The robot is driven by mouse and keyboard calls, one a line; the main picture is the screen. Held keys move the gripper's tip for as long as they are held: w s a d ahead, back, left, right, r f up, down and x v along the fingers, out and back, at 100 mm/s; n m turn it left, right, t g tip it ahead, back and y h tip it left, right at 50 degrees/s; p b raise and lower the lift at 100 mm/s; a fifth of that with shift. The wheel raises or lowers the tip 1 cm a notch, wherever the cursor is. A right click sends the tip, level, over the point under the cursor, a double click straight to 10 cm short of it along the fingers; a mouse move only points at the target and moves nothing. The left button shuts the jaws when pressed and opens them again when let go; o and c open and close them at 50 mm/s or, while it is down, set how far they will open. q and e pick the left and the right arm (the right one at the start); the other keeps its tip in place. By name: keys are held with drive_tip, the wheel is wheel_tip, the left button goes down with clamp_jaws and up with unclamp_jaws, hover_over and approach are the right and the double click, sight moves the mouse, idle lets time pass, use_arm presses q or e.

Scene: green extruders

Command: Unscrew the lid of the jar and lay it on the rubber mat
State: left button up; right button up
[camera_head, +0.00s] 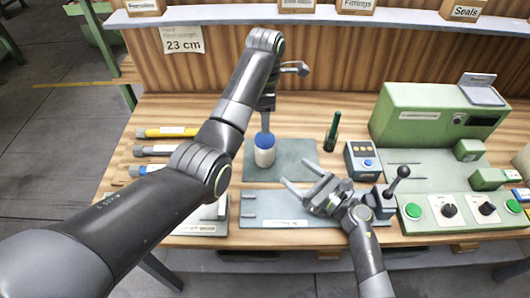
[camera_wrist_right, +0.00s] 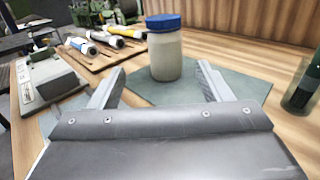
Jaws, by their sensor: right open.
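The jar (camera_head: 264,157) is pale, with a blue lid (camera_head: 264,140) on top. It stands upright on a grey-green mat (camera_head: 301,153). In the right wrist view the jar (camera_wrist_right: 166,55) with its blue lid (camera_wrist_right: 165,22) stands just beyond and between my open right fingers. My right gripper (camera_head: 292,171) is open and empty, low in front of the jar, fingers pointing at it. My left gripper (camera_head: 265,121) points down from above, just over the lid; its fingers show edge-on, and I cannot tell whether they touch it.
A labelled blue-grey plate (camera_head: 262,207) lies in front of the mat. Yellow, white and blue tubes (camera_head: 165,132) lie at left.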

sight(260, 144)
use_arm(q)
drive_tip(key=shift+w+f, duration=0.2)
drive_tip(key=shift+w, duration=0.05)
use_arm(e)
drive_tip(key=x, duration=1.6)
drive_tip(key=shift+w+d+f, duration=0.1)
drive_tip(key=shift+w+f, duration=0.05)
drive_tip(key=shift+f, duration=0.05)
